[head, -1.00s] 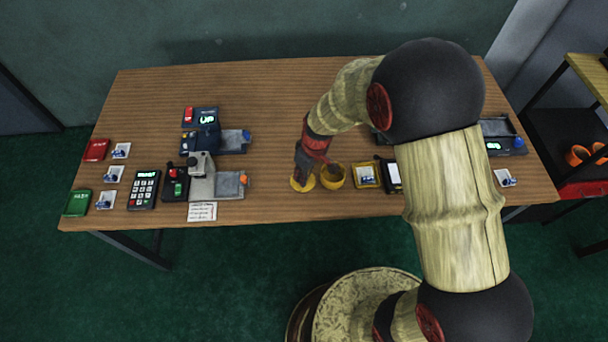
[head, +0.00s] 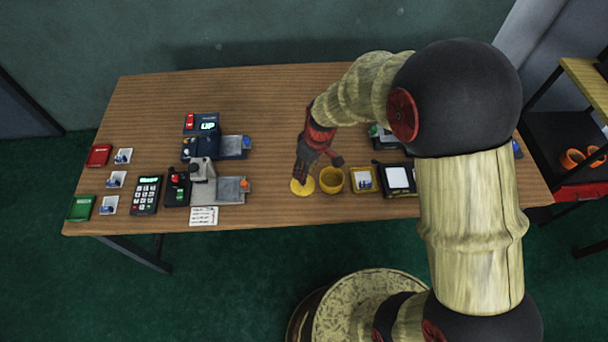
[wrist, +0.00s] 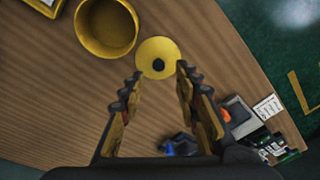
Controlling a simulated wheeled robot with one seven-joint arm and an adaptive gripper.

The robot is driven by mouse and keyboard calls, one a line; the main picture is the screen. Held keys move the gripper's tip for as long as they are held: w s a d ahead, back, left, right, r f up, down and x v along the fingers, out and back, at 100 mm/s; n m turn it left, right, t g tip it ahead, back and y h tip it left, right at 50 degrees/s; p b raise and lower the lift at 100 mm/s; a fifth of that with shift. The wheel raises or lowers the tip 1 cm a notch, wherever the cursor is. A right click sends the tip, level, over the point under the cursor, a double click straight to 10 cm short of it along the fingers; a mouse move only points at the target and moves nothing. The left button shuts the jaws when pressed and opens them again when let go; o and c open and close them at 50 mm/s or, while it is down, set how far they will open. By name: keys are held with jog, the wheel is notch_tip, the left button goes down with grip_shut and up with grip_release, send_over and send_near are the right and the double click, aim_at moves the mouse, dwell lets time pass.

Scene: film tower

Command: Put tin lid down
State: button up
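The yellow tin lid (head: 302,187) lies on the wooden table just left of the open yellow tin (head: 332,181). In the wrist view the lid (wrist: 152,46) is a round disc with a dark knob in its middle, and the tin (wrist: 106,30) stands beside it, apart. My gripper (head: 300,174) is above the lid. In the wrist view my gripper (wrist: 159,76) has its two fingers well apart with nothing held between them, and the lid shows beyond the fingertips.
A small yellow tray (head: 364,180) and a dark framed white panel (head: 397,178) stand right of the tin. A grey device (head: 203,172), a keypad (head: 146,193) and several cards are at the left. The table between the grey device and the lid is clear.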

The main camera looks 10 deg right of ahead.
jog(key=s+d+r+m+t+p, duration=0.15)
jog(key=s+d+r, duration=0.25)
jog(key=r, duration=0.8)
jog(key=s+d+r+m+t, duration=0.1)
jog(key=s+d+r+m, duration=0.15)
jog(key=r, duration=0.85)
jog(key=s+d+r+m+t, duration=0.1)
jog(key=s+d+r+m, duration=0.1)
jog(key=s, duration=0.4)
jog(key=s+d+r+m+t+h, duration=0.1)
jog(key=s+d+r+m, duration=0.1)
jog(key=s+d+r, duration=0.2)
jog(key=s+r, duration=0.2)
jog(key=s, duration=0.1)
jog(key=shift+d+h, duration=0.25)
jog(key=shift+h, duration=0.05)
